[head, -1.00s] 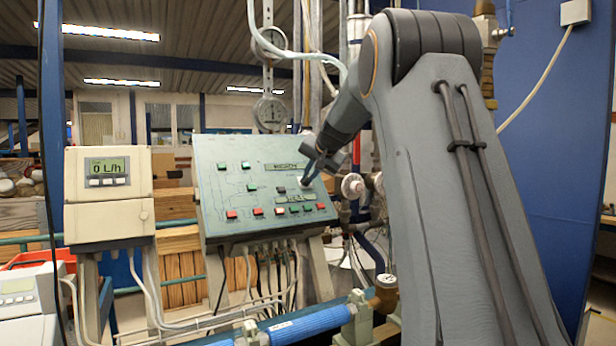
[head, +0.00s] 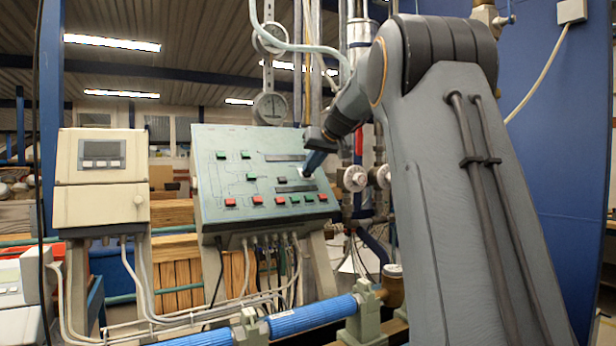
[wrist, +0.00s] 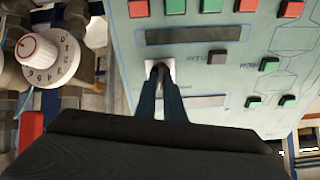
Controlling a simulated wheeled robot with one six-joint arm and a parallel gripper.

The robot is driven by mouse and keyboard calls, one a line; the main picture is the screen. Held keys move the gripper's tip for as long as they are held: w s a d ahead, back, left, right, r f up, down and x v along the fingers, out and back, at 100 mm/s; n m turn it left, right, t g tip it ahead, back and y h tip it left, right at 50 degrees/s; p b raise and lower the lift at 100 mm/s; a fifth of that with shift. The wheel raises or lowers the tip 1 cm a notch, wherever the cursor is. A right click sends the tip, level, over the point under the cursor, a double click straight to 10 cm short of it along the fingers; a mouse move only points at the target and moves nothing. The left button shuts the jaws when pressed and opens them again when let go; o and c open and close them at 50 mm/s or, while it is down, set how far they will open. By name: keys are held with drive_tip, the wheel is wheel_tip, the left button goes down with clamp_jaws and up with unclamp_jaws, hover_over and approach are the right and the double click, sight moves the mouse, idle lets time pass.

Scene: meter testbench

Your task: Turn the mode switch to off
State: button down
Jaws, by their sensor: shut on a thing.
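The mode switch (wrist: 153,65) is a small knob on a white square plate on the sloped green control panel (head: 222,180). My gripper (wrist: 160,75) is shut on the knob, its two dark fingers close together over the plate. In the head view my gripper (head: 307,170) reaches the panel's right side from the upper right. The fingers hide most of the knob, so its pointer cannot be read. The panel's display strips (wrist: 195,34) are dark. The meter box display (head: 102,150) at the left is blank too.
Blue pipes (head: 310,314) and cables run below the panel.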

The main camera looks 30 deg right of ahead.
drive_tip(key=shift+r+n+b, duration=0.1)
drive_tip(key=shift+n+b, duration=0.75)
drive_tip(key=shift+n, duration=0.35)
drive_tip(key=c, duration=1.9)
unclamp_jaws()
drive_tip(key=shift+o, duration=0.2)
drive_tip(key=b+v, duration=0.1)
drive_tip(key=v, duration=0.6)
drive_tip(key=shift+s+r, duration=0.2)
drive_tip(key=shift+s, duration=0.1)
